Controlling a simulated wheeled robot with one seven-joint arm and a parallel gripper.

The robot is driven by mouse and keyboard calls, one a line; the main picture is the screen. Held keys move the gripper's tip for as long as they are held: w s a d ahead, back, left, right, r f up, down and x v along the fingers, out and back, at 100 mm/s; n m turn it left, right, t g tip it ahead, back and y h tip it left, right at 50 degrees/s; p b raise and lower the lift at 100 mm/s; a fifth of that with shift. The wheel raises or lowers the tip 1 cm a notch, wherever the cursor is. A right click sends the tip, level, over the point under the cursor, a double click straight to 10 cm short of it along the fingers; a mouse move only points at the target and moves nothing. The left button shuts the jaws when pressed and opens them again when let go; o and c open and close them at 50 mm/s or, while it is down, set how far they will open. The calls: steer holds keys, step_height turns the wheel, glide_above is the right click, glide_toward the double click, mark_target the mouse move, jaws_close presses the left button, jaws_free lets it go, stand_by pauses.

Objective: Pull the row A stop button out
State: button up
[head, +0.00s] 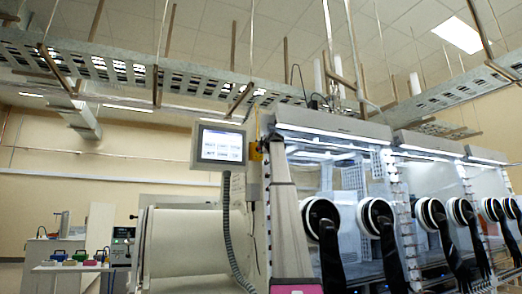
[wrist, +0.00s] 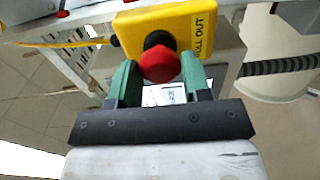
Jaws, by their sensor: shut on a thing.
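The row A stop button is a red mushroom knob (wrist: 160,66) on a black collar, set in a yellow box (wrist: 182,25) with a partly visible label ending in "OUT". My gripper (wrist: 163,75) has its two green fingers on either side of the red knob in the wrist view and is shut on it. The black collar shows between the knob and the box face. In the head view the yellow box (head: 256,151) shows beside the screen, partly hidden by my arm; the knob cannot be made out there.
A touch screen (head: 221,146) stands left of the box. A dark coiled cable (head: 229,230) hangs below it. Glovebox windows with black gloves (head: 332,250) run off to the right. A bench with coloured items (head: 80,258) stands far left.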

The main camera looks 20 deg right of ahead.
steer(key=o, duration=1.3)
steer(key=shift+s, duration=0.2)
steer(key=s, duration=1.1)
steer(key=shift+w, duration=0.1)
